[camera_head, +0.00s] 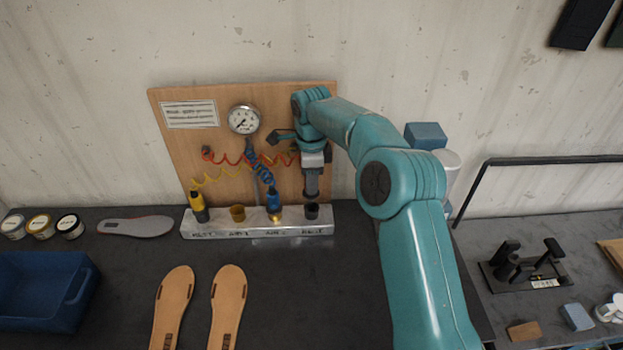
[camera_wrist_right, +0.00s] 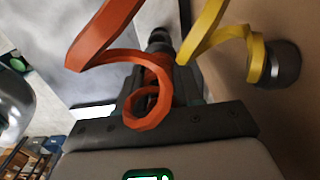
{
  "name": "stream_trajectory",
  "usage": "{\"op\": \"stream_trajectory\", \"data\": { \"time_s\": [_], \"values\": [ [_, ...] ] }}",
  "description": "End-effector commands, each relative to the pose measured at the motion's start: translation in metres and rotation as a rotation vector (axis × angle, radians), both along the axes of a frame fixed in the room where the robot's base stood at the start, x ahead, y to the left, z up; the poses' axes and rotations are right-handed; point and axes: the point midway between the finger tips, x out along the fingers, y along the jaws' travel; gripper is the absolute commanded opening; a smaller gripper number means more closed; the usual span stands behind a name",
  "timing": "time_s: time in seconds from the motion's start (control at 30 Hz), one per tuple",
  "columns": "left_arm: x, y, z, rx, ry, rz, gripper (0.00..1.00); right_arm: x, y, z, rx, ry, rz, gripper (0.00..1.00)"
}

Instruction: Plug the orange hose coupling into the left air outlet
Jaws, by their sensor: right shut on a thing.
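My right gripper (camera_head: 312,186) points down just above the dark socket (camera_head: 311,211) at the right end of the metal block. It is shut on the orange hose coupling, whose body is mostly hidden by the fingers. The orange hose (camera_head: 232,161) runs from the board to the gripper; its coil (camera_wrist_right: 150,97) fills the middle of the right wrist view. The left air outlet (camera_head: 237,213) is a brass fitting, empty on top. A blue coupling (camera_head: 273,203) stands upright on the brass outlet to its right. My left gripper is out of view.
A yellow coupling (camera_head: 198,206) stands at the block's left end, its hose (camera_wrist_right: 235,38) close by in the wrist view. A gauge (camera_head: 243,120) hangs on the wooden board (camera_head: 178,145). Two sandal soles (camera_head: 227,300) lie in front; a blue bin (camera_head: 40,290) is left.

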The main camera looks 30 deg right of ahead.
Motion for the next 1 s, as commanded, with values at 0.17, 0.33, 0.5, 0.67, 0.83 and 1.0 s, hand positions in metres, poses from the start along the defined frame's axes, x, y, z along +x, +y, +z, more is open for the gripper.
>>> {"op": "stream_trajectory", "data": {
  "time_s": [0.17, 0.33, 0.5, 0.67, 0.83, 1.0],
  "values": [
    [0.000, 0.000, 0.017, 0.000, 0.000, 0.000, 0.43, 0.000, 0.000, 0.018, -0.001, -0.001, 0.000, 0.12],
    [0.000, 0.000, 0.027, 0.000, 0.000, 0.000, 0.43, 0.000, 0.000, 0.031, -0.001, -0.001, 0.000, 0.12],
    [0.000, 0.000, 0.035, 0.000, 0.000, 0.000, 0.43, 0.000, 0.000, 0.044, 0.000, -0.002, 0.000, 0.12],
    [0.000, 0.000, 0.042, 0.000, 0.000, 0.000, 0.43, 0.000, 0.000, 0.055, 0.000, -0.002, 0.000, 0.12],
    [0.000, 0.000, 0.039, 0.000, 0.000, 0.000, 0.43, 0.001, 0.000, 0.066, 0.000, -0.002, 0.000, 0.12],
    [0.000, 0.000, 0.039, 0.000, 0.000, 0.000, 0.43, 0.000, 0.000, 0.075, -0.001, -0.001, 0.000, 0.12]
  ]
}}
